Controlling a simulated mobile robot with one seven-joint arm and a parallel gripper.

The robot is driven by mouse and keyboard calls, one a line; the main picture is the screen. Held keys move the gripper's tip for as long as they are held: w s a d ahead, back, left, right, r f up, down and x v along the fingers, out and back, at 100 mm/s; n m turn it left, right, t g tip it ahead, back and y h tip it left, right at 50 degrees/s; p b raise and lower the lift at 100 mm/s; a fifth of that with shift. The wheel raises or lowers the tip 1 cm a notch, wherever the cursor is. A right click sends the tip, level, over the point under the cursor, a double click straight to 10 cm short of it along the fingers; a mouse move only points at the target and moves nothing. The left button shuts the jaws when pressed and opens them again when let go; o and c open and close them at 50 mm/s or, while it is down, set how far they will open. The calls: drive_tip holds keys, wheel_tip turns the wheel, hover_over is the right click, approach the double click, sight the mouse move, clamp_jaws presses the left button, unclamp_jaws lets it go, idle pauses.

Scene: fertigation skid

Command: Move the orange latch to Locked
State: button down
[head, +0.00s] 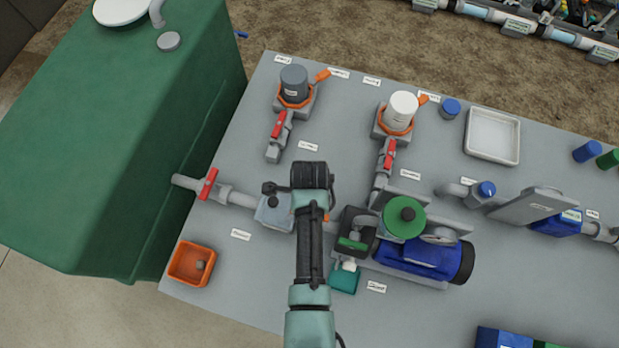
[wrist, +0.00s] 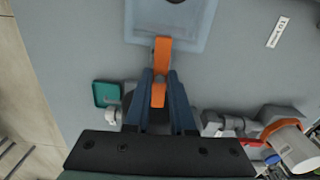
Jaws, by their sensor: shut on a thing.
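The orange latch (wrist: 163,48) is a flat lever that reaches from a pale, see-through blue housing (wrist: 140,38) down between my fingers in the wrist view. My gripper (wrist: 160,78) is shut on the latch, with one dark finger on each side. In the head view the housing (head: 268,214) sits on the grey pipe left of my arm. My wrist hides most of the latch and the fingertips there. A small orange spot (head: 326,217) shows just right of my arm; I cannot tell if it is the latch. No readable Locked mark shows.
A blue pump (head: 420,259) with a green round top (head: 404,218) stands close right of my arm. A teal block (head: 344,280) is nearby. A red-handled valve (head: 208,184) and an orange bin (head: 190,264) are left. The front left tabletop is mostly bare.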

drive_tip(key=shift+m, duration=0.5)
drive_tip(key=c, duration=0.8)
unclamp_jaws()
drive_tip(key=shift+o, duration=0.2)
drive_tip(key=shift+r, duration=0.15)
wheel_tip(320, 180, up, 13)
drive_tip(key=b, duration=0.1)
